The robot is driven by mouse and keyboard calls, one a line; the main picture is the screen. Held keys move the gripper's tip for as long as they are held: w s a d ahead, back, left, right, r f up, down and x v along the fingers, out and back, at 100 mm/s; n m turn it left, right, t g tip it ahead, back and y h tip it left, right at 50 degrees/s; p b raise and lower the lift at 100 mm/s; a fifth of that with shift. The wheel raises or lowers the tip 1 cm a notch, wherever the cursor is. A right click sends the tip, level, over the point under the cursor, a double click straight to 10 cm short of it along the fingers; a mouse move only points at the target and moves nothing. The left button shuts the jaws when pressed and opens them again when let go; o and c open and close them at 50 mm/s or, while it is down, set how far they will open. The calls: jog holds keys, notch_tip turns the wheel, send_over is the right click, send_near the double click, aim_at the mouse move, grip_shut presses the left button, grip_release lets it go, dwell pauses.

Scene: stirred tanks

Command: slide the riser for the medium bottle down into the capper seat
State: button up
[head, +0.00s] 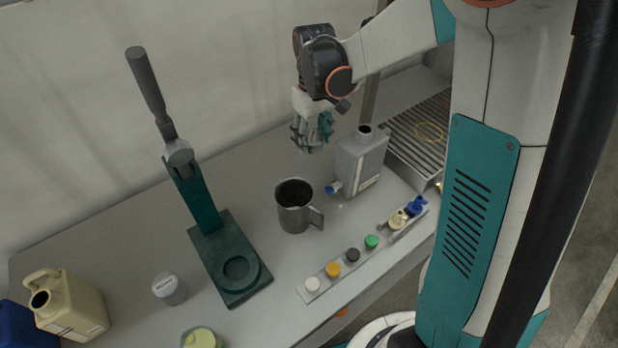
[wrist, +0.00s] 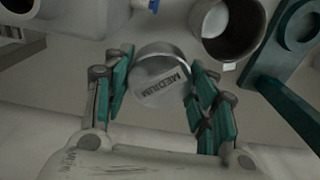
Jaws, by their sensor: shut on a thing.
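The riser for the medium bottle (wrist: 160,75) is a grey round piece with a "MEDIUM" label, held between the teal finger pads of my gripper (wrist: 163,92). In the head view my gripper (head: 313,138) is raised above the back of the table, and its fingers mostly hide the riser. The capper (head: 205,205) is a dark green press with a tall grey lever, standing to the left. Its capper seat (head: 240,268) is a round recess in the base and looks empty. It also shows at the upper right of the wrist view (wrist: 303,22). The riser is well apart from it.
A grey metal jug (head: 294,207) stands between my gripper and the capper. A grey can (head: 360,162) with a blue tap is at right. A strip of coloured caps (head: 352,256) lies along the front edge. A small labelled cylinder (head: 168,288) and a beige jug (head: 72,305) stand left.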

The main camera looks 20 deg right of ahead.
notch_tip(320, 180, down, 20)
jog(key=b, duration=0.4)
jog(key=shift+r, duration=0.15)
jog(key=shift+b, duration=0.4)
jog(key=o, duration=1.1)
